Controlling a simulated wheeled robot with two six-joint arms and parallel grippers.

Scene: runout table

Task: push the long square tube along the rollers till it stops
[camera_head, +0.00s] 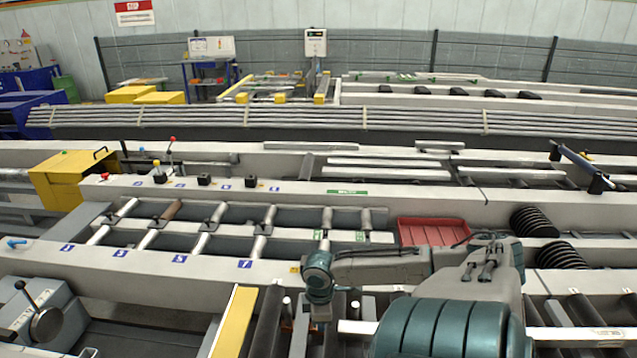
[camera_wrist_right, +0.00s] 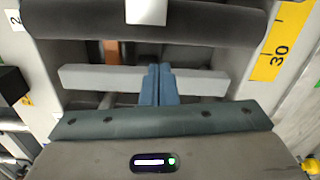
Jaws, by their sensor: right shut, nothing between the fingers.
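The long square tube (camera_head: 357,327) is pale and lies across the dark rollers at the lower right of the head view. My right arm hides its middle, and a pale length (camera_head: 600,334) at the right edge looks like the same tube. In the right wrist view its white end (camera_wrist_right: 147,11) rests over a dark roller at the top. My right gripper (camera_head: 320,314) points down just left of the tube's near end. Its blue fingers (camera_wrist_right: 160,80) are shut and empty, with a visible gap to the tube's end. My left gripper is not in view.
A pale crossbar (camera_wrist_right: 100,77) lies behind the fingers in the wrist view. A yellow scale strip (camera_head: 234,320) stands left of the rollers. A red tray (camera_head: 432,231) lies behind my right arm. A lever with a round knob (camera_head: 46,324) is at the lower left.

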